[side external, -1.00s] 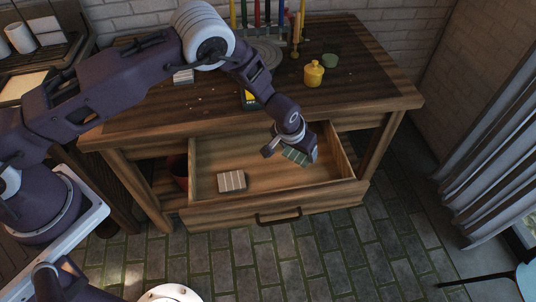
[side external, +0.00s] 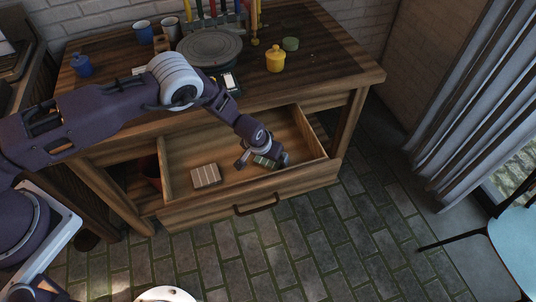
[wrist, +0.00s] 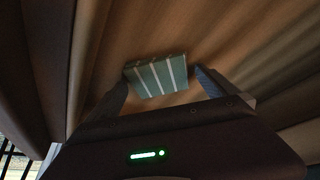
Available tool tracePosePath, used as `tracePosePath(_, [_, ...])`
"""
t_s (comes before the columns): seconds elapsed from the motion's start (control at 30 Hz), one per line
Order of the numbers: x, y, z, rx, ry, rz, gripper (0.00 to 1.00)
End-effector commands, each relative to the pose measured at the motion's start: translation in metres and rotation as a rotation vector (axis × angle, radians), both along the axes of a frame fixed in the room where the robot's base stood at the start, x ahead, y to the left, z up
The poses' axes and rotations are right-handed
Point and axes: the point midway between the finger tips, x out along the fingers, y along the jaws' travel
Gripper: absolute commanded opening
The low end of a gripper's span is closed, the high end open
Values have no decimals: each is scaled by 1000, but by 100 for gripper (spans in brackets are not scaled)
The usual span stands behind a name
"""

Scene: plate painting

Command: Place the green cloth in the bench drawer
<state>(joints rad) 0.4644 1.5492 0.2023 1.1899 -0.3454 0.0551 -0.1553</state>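The green cloth (side external: 266,162), a small folded pad with white stripes, is low inside the open bench drawer (side external: 258,203), in its right part. My gripper (side external: 263,160) is down in the drawer over it. In the wrist view the cloth (wrist: 158,77) lies slightly tilted on the wooden bottom between my fingertips (wrist: 163,84). The fingers are spread, with a small gap beside the right finger; the left one is close to or touching the cloth. My gripper partly hides the cloth in the side view.
A beige striped folded cloth (side external: 206,175) lies in the drawer's left part. The drawer walls stand close around my gripper.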

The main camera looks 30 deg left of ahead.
Motion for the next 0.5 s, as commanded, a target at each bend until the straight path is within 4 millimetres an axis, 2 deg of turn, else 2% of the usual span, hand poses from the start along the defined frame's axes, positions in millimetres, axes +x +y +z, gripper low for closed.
tracePosePath(0.3, [0,0,4,0,0,0,97])
tracePosePath(0.37, [-2,0,10,0,0,0,97])
tracePosePath(0.5, [-14,-1,38,-1,0,0,97])
